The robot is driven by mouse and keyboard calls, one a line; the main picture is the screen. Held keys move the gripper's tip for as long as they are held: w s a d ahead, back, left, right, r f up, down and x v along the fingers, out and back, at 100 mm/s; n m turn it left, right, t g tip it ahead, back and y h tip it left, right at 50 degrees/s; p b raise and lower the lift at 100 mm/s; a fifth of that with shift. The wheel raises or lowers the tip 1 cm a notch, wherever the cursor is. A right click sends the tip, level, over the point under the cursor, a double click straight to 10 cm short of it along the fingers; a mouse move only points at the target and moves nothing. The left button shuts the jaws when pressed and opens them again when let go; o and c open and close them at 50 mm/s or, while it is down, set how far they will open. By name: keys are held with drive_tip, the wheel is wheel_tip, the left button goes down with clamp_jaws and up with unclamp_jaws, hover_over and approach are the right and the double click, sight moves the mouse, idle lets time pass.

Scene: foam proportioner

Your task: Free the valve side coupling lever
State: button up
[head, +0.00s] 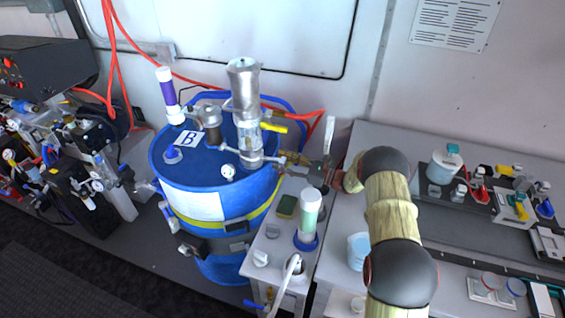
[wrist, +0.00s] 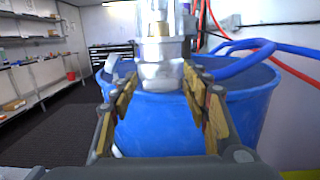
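The blue drum (head: 190,165), marked B, carries a tall metal pump (head: 243,85) with a clear section and a yellow-handled valve (head: 273,127). Metal fittings sit at the pump's foot. My gripper (head: 288,160) reaches in from the right, close to these fittings. In the wrist view my gripper (wrist: 159,80) is open, its wood-coloured finger pads apart. A round silvery pump fitting (wrist: 163,66) shows ahead between the fingers, and I see no clear grip on it. A pale curved piece (wrist: 111,66) lies left of it. I cannot tell which piece is the valve side coupling lever.
A purple-and-white cylinder (head: 168,92) stands on the drum's left side. Red hoses (head: 115,55) run behind. The right-hand bench (head: 480,232) holds a teal-lidded jar (head: 445,165) and several small fittings.

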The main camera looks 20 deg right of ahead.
drive_tip(key=v, duration=0.7)
drive_tip(key=shift+d, duration=0.2)
drive_tip(key=shift+s, duration=0.1)
idle(0.4)
drive_tip(key=s+a+r+n+g+h, duration=0.5)
drive_tip(key=s+a+r+n+g, duration=0.55)
drive_tip(key=s+a+r, duration=0.65)
drive_tip(key=s+d+r+n+t+h, duration=0.1)
drive_tip(key=s+d+n+h, duration=0.1)
drive_tip(key=s, duration=0.7)
drive_tip(key=s+d+r+n+t+h, duration=0.2)
drive_tip(key=s+d+n+h, duration=0.1)
drive_tip(key=s+n+h, duration=0.2)
drive_tip(key=s+d+r+n+t+h, duration=0.1)
drive_tip(key=s+d+n+t+h, duration=0.1)
drive_tip(key=s+n, duration=0.5)
drive_tip(key=s+d+h, duration=0.1)
drive_tip(key=s+h, duration=0.1)
drive_tip(key=s, duration=0.4)
drive_tip(key=shift+s+d+r, duration=0.25)
drive_tip(key=shift+s+r, duration=0.05)
drive_tip(key=shift+r, duration=0.05)
